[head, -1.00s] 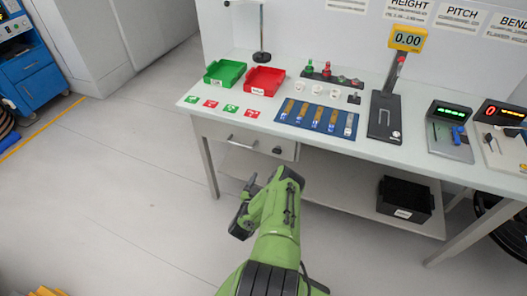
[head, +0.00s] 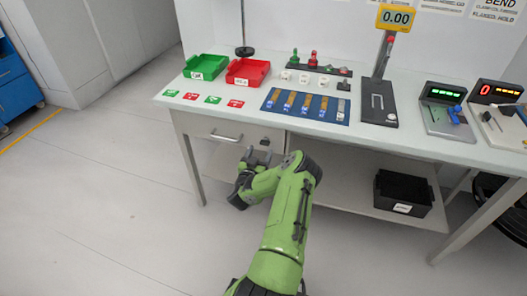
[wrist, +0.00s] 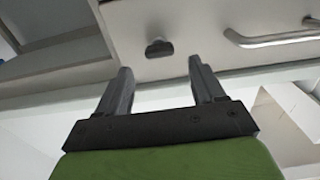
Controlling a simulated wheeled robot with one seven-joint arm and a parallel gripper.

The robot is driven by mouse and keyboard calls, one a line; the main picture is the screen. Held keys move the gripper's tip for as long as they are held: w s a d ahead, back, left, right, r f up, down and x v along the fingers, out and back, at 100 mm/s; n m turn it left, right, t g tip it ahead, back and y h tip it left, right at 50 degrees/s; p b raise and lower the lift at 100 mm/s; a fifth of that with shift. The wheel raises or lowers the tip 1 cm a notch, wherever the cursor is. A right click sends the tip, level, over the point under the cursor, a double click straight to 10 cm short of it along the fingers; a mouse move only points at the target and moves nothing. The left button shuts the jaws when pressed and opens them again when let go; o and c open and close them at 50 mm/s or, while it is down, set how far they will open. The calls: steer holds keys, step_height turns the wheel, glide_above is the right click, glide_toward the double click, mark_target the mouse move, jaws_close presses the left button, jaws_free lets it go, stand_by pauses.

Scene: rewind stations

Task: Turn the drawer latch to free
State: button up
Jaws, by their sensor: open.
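The drawer (head: 212,131) is under the left part of the bench top and looks shut. Its bar handle (head: 226,137) also shows in the wrist view (wrist: 272,38). The drawer latch is a small dark knob (head: 265,142) on the drawer front, right of the handle in the head view. In the wrist view the latch (wrist: 159,48) is ahead of my gripper, roughly in line with the gap between the fingers. My gripper (wrist: 161,78) is open and empty, apart from the latch. In the head view my gripper (head: 257,158) is just below and in front of the latch.
The bench top (head: 240,112) carries a green tray (head: 206,68), a red tray (head: 247,73), a blue mat with strips (head: 306,106) and gauges. A black bin (head: 402,194) stands on the lower shelf (head: 345,188). The floor at left is clear.

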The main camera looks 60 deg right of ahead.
mark_target(264, 144)
steer(key=d, duration=0.1)
steer(key=d+b, duration=0.1)
steer(key=d, duration=0.1)
steer(key=w+d, duration=0.1)
steer(key=d, duration=0.1)
steer(key=shift+c, duration=0.3)
steer(key=shift+s, duration=0.1)
steer(key=c, duration=1)
